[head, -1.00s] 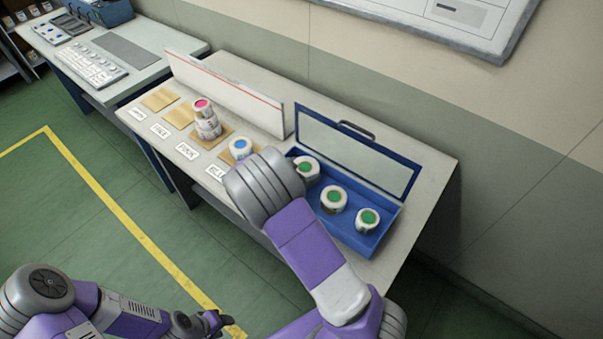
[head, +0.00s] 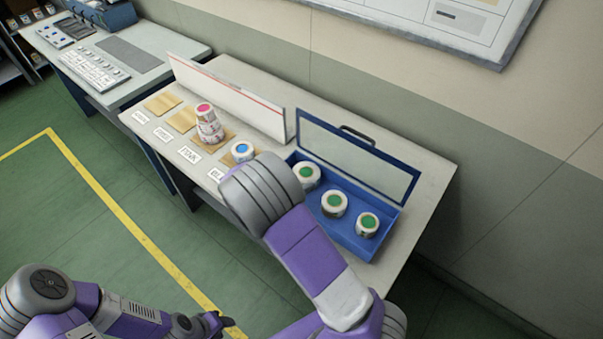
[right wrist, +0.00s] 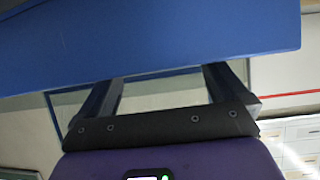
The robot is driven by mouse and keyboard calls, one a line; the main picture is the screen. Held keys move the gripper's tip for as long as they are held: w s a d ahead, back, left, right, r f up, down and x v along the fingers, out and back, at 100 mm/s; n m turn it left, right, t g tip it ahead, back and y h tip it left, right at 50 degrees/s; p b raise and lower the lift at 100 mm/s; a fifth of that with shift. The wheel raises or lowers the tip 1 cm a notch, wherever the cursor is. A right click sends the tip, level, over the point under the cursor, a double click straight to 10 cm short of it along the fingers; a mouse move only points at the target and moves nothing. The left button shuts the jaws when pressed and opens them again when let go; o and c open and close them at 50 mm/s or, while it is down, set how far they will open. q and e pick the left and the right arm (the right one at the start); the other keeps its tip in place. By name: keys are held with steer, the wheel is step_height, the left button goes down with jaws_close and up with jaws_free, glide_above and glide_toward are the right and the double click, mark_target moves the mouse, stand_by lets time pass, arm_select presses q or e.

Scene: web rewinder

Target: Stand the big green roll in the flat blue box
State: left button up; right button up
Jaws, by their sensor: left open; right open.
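The flat blue box (head: 346,234) stands at the right end of the table with its clear-windowed lid raised. Three white rolls with green tops stand upright in it in a row: a left one (head: 307,176) that looks biggest, a middle one (head: 334,203) and a right one (head: 367,224). My right arm crosses in front of the box's left end and hides its gripper in the head view. In the right wrist view my right gripper (right wrist: 165,78) has its fingers apart, nothing seen between them, below a large blue surface. My left gripper (head: 224,321) is open and empty, low and away from the table.
A roll with a pink top (head: 205,109) stands stacked on a brown pad, and a blue-topped roll (head: 242,151) stands beside my right arm. Labels and pads line the front. A white upright panel (head: 225,95) stands behind. The table's right end is bare.

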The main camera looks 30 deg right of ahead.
steer(key=p+v, duration=0.1)
steer(key=v, duration=0.6)
steer(key=shift+a+r+p, duration=0.15)
steer(key=shift+a+p, duration=0.2)
steer(key=shift+s+r, duration=0.1)
steer(key=shift+s, duration=0.05)
